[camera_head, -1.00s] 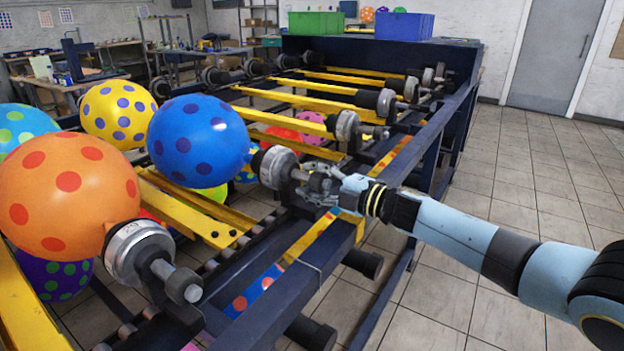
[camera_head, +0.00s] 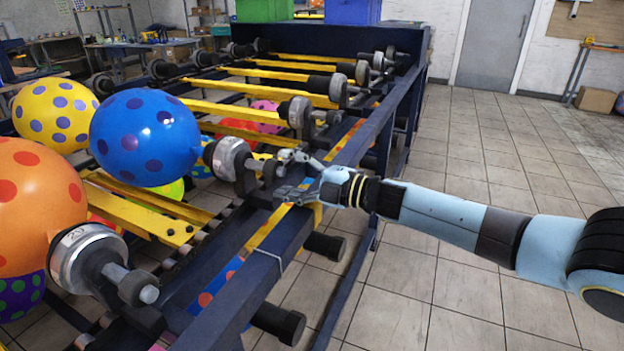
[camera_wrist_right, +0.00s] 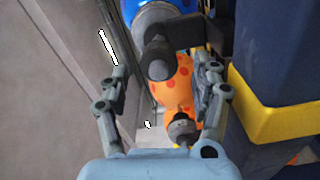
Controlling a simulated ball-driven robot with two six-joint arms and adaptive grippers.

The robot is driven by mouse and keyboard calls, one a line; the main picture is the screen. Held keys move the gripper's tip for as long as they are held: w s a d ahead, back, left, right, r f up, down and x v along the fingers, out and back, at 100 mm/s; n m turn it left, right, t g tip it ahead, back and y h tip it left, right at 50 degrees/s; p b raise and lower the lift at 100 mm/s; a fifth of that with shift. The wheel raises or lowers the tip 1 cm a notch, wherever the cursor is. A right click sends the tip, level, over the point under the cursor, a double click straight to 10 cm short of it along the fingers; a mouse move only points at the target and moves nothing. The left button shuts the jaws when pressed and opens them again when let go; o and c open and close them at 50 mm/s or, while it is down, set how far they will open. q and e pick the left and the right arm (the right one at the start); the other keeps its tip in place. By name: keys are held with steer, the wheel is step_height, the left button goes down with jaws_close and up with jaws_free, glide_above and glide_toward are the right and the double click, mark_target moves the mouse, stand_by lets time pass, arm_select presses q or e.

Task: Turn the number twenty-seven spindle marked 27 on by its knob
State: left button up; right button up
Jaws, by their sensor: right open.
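A spindle with a grey metal collar (camera_head: 230,158) carries the blue balloon with purple dots (camera_head: 145,137). I cannot read a number on it. Its dark knob (camera_head: 270,171) sticks out toward my right gripper (camera_head: 284,174). The gripper is open, its fingers just off the knob's outer end. In the right wrist view the knob (camera_wrist_right: 158,62) lies between the two spread fingers (camera_wrist_right: 164,72), with no contact visible. A nearer spindle collar (camera_head: 82,258) bears a number I cannot read surely, beside the orange balloon (camera_head: 35,205). My left gripper is out of view.
The dark blue rack rail (camera_head: 262,262) runs below the gripper, with black rollers (camera_head: 278,322) sticking out. More spindles (camera_head: 300,113) stand farther along the rack. A yellow balloon (camera_head: 55,115) hangs behind. The tiled floor (camera_head: 480,150) on the right is clear.

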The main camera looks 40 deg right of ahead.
steer(key=v, duration=0.7)
steer(key=shift+s, duration=0.1)
stand_by(0.4)
